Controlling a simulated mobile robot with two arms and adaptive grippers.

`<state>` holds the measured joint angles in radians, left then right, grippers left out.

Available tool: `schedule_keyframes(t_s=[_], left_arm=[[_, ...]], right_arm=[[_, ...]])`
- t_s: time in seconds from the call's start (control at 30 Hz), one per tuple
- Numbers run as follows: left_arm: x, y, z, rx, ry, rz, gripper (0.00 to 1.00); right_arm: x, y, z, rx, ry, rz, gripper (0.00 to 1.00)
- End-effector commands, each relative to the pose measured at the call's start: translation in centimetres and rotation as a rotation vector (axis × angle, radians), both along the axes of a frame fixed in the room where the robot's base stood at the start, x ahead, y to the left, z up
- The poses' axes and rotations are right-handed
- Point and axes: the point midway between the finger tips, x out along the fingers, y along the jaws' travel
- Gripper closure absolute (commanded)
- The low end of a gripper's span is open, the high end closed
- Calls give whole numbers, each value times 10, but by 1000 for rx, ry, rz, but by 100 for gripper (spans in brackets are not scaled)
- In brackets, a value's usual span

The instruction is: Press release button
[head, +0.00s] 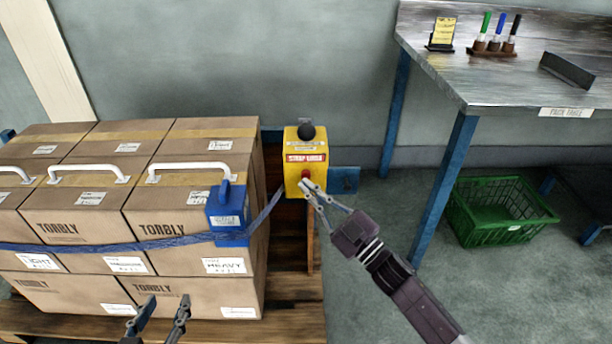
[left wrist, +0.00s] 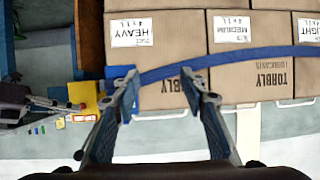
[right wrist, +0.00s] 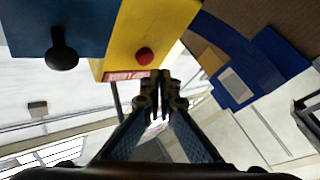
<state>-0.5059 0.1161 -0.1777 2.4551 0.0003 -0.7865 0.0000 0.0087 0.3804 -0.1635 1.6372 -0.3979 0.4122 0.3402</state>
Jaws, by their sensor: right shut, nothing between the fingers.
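The yellow strap winch box (head: 292,172) stands right of the carton stack, with a black knob on top and a red and white label. Its red release button (right wrist: 144,56) shows on the yellow face in the right wrist view. My right gripper (head: 304,184) is shut and empty, its fingertips at the button in the head view; in the right wrist view the tips (right wrist: 160,75) lie just beside it, and contact cannot be told. My left gripper (head: 167,300) is open and empty in front of the lower cartons; it also shows in the left wrist view (left wrist: 165,80).
A blue strap (head: 110,245) runs around the cartons (head: 190,220) through a blue buckle (head: 228,212). The cartons stand on a wooden pallet (head: 290,315). A pack table (head: 500,70) and a green crate (head: 500,210) are at right. The floor between is clear.

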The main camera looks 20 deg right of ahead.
Motion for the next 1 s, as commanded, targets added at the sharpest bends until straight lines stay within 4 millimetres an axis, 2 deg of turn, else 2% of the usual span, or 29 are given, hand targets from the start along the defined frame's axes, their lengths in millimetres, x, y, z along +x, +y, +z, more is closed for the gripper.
schedule_keyframes(t_s=[0.5,1.0], left_arm=[[-31,14,-39,49,215,17,60],[-69,27,-70,92,412,32,60]], right_arm=[[-19,5,1,1,2,0,100],[-37,10,1,1,1,0,100]])
